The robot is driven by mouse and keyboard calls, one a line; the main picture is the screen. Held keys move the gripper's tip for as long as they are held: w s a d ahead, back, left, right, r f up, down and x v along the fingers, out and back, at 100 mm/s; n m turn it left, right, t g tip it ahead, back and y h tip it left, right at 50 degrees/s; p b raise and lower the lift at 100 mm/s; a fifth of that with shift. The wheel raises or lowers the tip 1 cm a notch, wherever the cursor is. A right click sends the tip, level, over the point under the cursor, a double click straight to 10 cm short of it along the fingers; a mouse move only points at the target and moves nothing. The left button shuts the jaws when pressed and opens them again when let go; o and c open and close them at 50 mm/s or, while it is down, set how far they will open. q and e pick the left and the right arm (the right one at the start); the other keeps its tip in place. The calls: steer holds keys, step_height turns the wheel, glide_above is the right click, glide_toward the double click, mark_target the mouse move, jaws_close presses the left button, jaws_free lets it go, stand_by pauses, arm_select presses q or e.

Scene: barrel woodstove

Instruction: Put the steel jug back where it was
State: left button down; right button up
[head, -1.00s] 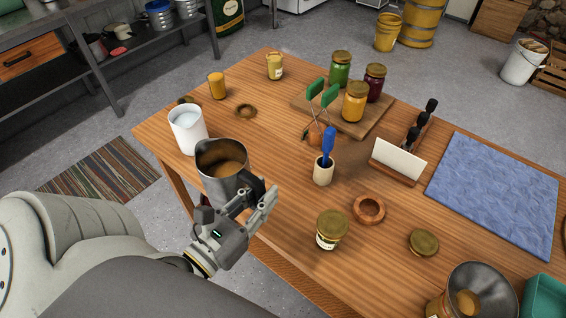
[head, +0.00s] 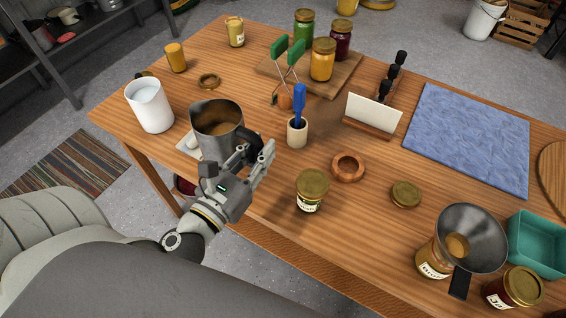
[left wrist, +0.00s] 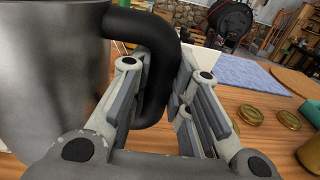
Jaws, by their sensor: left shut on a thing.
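The steel jug (head: 218,128) is a grey metal vessel with a black handle, near the left front edge of the table. Its open top shows a brownish inside. It looks about upright. My left gripper (head: 254,157) is shut on the handle, on the jug's right side. In the left wrist view the black handle (left wrist: 165,60) passes between the fingers, with the jug's wall (left wrist: 50,70) at left. A pale flat piece (head: 187,144) shows beside and partly beneath the jug; I cannot tell whether they touch. My right gripper is not in view.
A white jug (head: 149,106) stands close left of the steel jug. A cup with a blue brush (head: 297,132) and a lidded jar (head: 311,190) stand to the right. A wooden ring (head: 348,167), a steel funnel (head: 470,238) and a blue cloth (head: 470,137) lie farther right.

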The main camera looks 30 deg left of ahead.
arm_select(q)
steer(key=w+f+b, duration=0.1)
steer(key=w+f, duration=0.1)
steer(key=f, duration=0.1)
steer(key=w+d+f+b, duration=0.1)
steer(key=w+f, duration=0.1)
steer(key=f, duration=0.1)
steer(key=w+d+f, duration=0.1)
steer(key=w+f, duration=0.1)
steer(key=f, duration=0.1)
steer(key=shift+w+b, duration=0.3)
steer(key=shift+b, duration=0.1)
steer(key=shift+f, duration=0.3)
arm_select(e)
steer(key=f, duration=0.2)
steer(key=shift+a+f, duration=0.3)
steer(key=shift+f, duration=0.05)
